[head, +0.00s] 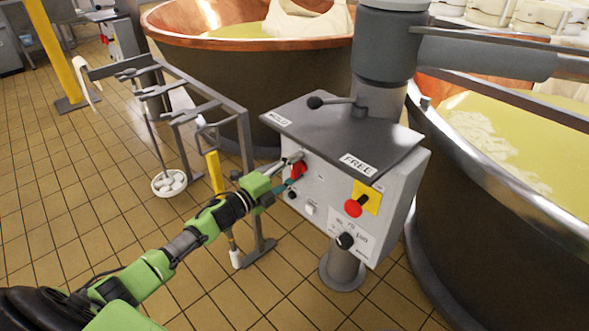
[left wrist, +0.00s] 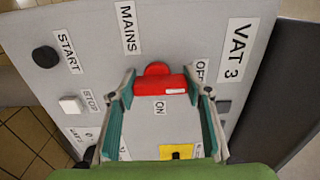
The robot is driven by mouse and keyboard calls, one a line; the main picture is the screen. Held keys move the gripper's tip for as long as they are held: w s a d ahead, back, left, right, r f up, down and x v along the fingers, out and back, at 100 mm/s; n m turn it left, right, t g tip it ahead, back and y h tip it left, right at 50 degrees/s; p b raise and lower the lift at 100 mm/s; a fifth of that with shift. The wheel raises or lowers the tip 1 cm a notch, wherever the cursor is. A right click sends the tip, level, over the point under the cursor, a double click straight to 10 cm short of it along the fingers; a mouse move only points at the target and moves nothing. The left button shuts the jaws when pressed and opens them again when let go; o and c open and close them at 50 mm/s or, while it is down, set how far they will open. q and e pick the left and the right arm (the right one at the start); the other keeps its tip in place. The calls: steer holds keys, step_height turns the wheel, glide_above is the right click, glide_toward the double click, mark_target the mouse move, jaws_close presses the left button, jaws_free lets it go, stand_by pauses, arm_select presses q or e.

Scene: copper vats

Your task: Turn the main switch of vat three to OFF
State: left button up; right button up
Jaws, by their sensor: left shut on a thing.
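The grey control box (head: 325,205) stands on a post between two copper vats; its face carries a VAT 3 label (left wrist: 233,50) in the left wrist view. The red main switch (head: 299,170) sits on that face below a MAINS label (left wrist: 127,27). In the left wrist view, the red switch handle (left wrist: 160,86) lies crosswise, with ON under it and a partly covered OFF at its right. A white mark shows near its right end. My left gripper (head: 285,180) is shut on the handle, one finger at each end. My right gripper is not in view.
A yellow plate with a red mushroom button (head: 355,207), a black selector knob (head: 345,240) and START and STOP buttons share the face. A black-balled lever (head: 315,102) is on top. Tiled floor is open further left.

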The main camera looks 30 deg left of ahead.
arm_select(q)
steer(key=o, duration=1.1)
steer(key=shift+a, duration=0.1)
steer(key=shift+s, duration=0.1)
steer(key=v, duration=1.1)
steer(key=shift+s+a, duration=0.15)
steer(key=shift+s, duration=0.2)
